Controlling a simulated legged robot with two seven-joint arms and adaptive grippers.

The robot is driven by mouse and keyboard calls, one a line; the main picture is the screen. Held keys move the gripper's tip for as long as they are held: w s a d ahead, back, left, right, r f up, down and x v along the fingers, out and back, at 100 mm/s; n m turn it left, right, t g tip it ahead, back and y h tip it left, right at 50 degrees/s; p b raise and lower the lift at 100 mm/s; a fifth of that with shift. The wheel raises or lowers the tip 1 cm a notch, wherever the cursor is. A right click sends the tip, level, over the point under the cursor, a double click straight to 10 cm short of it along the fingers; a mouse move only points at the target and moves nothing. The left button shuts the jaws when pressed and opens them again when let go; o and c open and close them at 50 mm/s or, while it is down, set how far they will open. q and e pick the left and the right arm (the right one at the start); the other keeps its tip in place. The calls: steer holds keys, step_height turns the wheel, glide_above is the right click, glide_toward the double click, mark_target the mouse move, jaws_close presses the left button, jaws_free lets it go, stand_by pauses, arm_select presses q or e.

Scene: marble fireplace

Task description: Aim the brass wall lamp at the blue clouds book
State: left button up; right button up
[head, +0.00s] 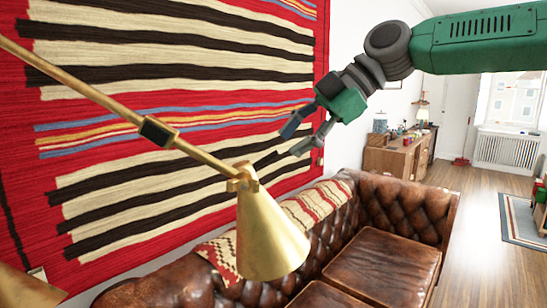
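The brass wall lamp has a long arm (95,92) that slopes down from the upper left, with a black block partway along it. Its conical brass shade (268,238) hangs from a joint at the arm's end and points downward, tilted slightly right. My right gripper (289,144) comes in from the upper right. Its fingers are apart with nothing seen between them, just above and right of the lamp joint. No blue clouds book can be made out. My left gripper is out of view.
A striped red woven hanging (180,60) covers the wall behind the lamp. A brown leather sofa (385,262) with a patterned throw (318,207) stands below. A wooden desk (395,158) with small items is farther back. Wooden floor (470,220) is open at right.

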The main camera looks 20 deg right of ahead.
steer(key=v, duration=0.4)
steer(key=shift+d+r, duration=0.15)
steer(key=shift+d, duration=0.2)
steer(key=shift+a, duration=0.1)
